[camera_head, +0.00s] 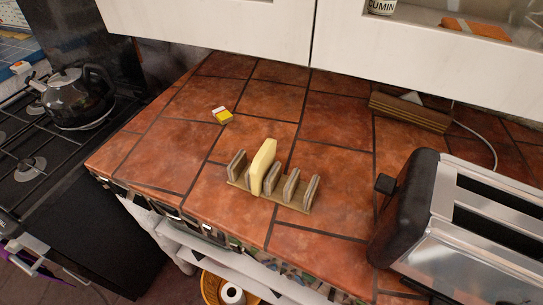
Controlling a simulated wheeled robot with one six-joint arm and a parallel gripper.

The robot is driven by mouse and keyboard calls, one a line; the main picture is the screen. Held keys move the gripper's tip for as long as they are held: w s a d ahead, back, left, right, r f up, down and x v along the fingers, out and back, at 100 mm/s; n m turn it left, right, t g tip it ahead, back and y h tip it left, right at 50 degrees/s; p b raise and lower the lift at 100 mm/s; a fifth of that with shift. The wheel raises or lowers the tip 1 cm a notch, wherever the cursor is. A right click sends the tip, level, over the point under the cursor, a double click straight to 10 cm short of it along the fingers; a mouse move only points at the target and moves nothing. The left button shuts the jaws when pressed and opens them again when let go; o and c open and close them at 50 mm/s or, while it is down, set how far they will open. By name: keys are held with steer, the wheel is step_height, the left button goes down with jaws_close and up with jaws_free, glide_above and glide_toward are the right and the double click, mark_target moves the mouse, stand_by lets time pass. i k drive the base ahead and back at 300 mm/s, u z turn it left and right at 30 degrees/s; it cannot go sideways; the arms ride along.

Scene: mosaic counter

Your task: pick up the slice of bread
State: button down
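The slice of bread (263,166) is pale yellow and stands upright in a wooden toast rack (293,205) on the tiled counter. It sits in a slot towards the rack's left end, between upright dividers, and rises above them. The other slots look empty. My gripper is not in view.
A silver and black toaster (465,240) stands at the right. A small yellow and white box (222,115) lies behind the rack. A wooden block (410,110) is near the wall. White cabinets (400,45) overhang the back. The counter left of the rack is clear.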

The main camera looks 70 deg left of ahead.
mark_target(262, 163)
steer(key=u, duration=0.5)
steer(key=k, duration=1.2)
steer(key=u, duration=1.15)
steer(key=i, duration=0.95)
steer(key=u, duration=0.05)
steer(key=k, duration=1)
steer(key=u, duration=0.45)
steer(key=i, duration=0.7)
steer(key=z, duration=1.45)
